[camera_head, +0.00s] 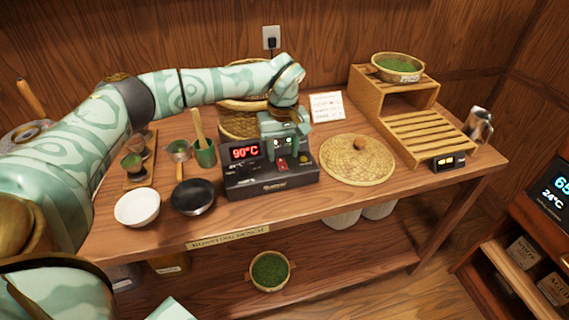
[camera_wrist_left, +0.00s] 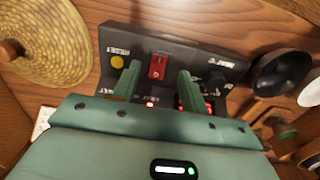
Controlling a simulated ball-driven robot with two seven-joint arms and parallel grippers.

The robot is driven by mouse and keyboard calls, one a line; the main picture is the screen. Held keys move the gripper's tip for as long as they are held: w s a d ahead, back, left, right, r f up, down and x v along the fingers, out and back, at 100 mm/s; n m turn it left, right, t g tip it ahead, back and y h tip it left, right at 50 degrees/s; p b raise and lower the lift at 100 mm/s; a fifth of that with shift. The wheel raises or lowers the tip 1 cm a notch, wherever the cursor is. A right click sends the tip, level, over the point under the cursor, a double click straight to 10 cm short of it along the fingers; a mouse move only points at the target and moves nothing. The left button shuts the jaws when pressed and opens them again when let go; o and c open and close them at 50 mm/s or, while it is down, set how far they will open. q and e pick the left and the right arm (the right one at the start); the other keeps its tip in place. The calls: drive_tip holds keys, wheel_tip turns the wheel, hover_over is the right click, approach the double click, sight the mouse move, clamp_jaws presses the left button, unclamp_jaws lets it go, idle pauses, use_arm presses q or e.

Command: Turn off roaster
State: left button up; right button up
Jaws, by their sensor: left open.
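The roaster's dark control box (camera_head: 270,183) sits on the wooden bench, with a red lit display (camera_head: 245,152) reading 90°C. A red rocker switch (camera_head: 282,164) is on its front panel; it also shows in the left wrist view (camera_wrist_left: 158,66). My left gripper (camera_head: 285,153) is over the box, pointing down. In the left wrist view my left gripper (camera_wrist_left: 158,74) is open, its fingers on either side of the red switch with nothing held. I cannot tell whether the fingers touch the panel. The display is partly hidden there. My right gripper is not in view.
A black pan (camera_head: 192,197) and white bowl (camera_head: 137,207) stand left of the box. A woven round lid (camera_head: 357,160) lies to its right. A green cup (camera_head: 205,154) and a basket (camera_head: 238,126) are behind. A slatted wooden rack (camera_head: 425,135) stands farther right.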

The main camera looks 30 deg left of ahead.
sight(283, 168)
use_arm(q)
drive_tip(key=shift+f+b, duration=0.35)
drive_tip(key=shift+f, duration=1.55)
